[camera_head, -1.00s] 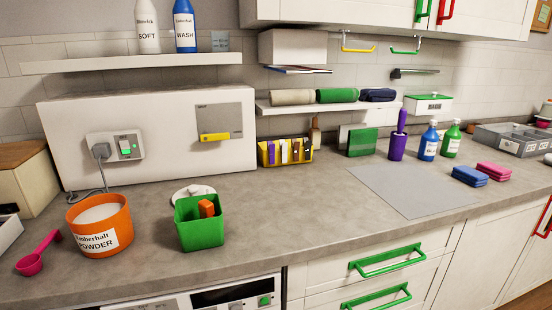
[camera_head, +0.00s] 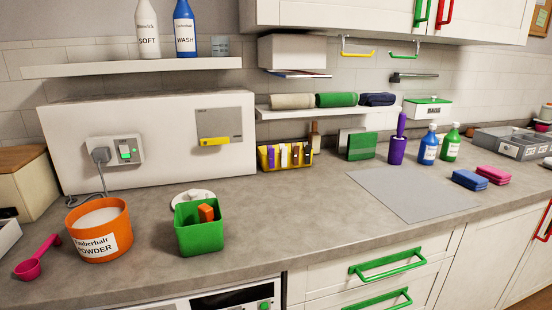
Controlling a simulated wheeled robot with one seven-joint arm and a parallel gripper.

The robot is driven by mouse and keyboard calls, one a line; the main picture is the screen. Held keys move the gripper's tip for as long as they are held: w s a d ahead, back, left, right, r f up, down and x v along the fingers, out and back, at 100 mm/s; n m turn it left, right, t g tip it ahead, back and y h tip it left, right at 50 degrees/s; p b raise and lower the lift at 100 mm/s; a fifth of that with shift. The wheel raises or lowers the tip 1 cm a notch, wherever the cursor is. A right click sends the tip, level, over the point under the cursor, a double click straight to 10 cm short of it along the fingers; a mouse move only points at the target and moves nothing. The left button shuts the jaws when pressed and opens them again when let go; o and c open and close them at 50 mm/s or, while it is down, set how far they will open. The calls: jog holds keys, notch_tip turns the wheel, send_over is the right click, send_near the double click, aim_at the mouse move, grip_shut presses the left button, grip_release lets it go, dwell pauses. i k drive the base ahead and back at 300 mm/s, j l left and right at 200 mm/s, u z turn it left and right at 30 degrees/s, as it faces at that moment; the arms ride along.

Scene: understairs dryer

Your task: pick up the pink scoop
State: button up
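The pink scoop (camera_head: 34,262) lies on the grey worktop at the far left of the head view, just left of the orange powder tub (camera_head: 99,230). Its round bowl is towards the front edge and its handle slants up and right, close to the tub. The tub is open, holds white powder and has a white label. My gripper is not in the view.
A green bin (camera_head: 200,232) with an orange item stands right of the tub, with a white lid behind it. A white tray (camera_head: 8,236) edge and a wooden-topped box (camera_head: 24,182) are at the left. The worktop's front middle is clear; a grey mat (camera_head: 412,192) lies right.

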aim_at(29, 270)
jog(key=u, duration=1.3)
